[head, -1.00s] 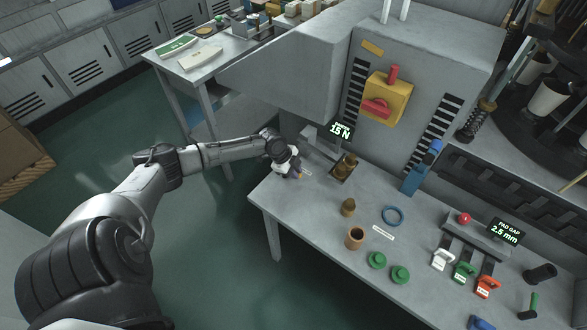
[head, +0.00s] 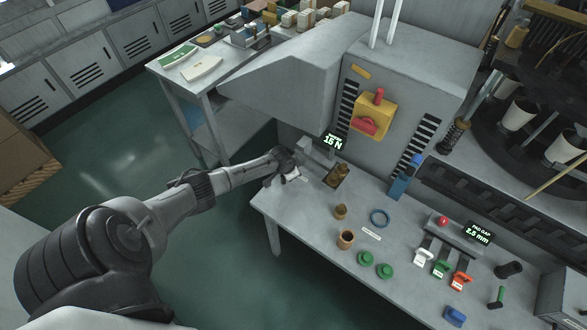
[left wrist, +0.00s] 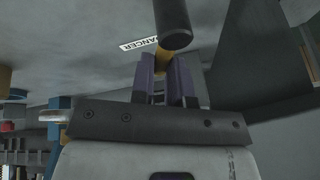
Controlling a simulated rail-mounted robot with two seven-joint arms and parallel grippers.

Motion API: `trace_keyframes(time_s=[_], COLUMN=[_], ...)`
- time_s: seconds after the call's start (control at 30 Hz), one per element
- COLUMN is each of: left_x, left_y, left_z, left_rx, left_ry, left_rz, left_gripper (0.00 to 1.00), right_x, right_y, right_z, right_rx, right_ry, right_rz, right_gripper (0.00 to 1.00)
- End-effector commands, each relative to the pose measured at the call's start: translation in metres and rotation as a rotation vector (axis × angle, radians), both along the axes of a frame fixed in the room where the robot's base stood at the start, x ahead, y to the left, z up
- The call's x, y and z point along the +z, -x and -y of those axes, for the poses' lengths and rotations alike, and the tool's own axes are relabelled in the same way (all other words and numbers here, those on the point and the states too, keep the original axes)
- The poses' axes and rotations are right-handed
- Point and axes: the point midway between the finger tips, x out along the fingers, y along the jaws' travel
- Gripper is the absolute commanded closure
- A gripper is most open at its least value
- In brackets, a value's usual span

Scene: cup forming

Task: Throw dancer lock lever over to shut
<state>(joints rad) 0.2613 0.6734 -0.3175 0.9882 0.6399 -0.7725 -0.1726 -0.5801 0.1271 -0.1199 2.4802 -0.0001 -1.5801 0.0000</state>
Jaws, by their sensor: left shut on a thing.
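My left gripper (head: 287,170) is at the back left corner of the grey bench, beside the machine housing. In the left wrist view its two purple fingers (left wrist: 163,80) are closed around a small yellow part of the dancer lock lever (left wrist: 163,60). A dark round bar (left wrist: 173,25) crosses just beyond the fingertips and hides some of it. A "DANCER" label (left wrist: 138,44) is on the grey surface beside the fingers. In the head view my wrist hides the lever, so its full angle cannot be told. My right gripper is in neither view.
A display reading 15 N (head: 333,142) stands close to the gripper. A yellow box with a red switch (head: 374,115) is on the machine.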

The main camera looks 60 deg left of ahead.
Motion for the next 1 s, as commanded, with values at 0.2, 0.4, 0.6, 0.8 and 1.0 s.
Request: trace_keyframes(time_s=[0.2,0.4,0.6,0.8,1.0], left_x=[0.003,0.002,0.001,0.001,0.001], left_y=[-0.002,-0.001,0.000,0.001,0.001], left_z=[-0.006,-0.012,-0.016,-0.019,-0.019], left_rx=[0.185,0.317,0.404,0.451,0.465], left_ry=[0.004,0.002,0.002,0.001,0.002], left_rz=[0.001,0.000,0.000,0.001,0.001], left_gripper=[1.00,1.00,1.00,1.00,1.00], right_x=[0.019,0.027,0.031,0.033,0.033], right_y=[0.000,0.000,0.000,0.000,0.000], right_z=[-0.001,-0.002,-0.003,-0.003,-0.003], right_rx=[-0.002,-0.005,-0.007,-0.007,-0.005], right_ry=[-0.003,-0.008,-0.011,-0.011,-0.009], right_rz=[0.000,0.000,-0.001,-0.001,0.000], right_gripper=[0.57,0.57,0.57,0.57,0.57])
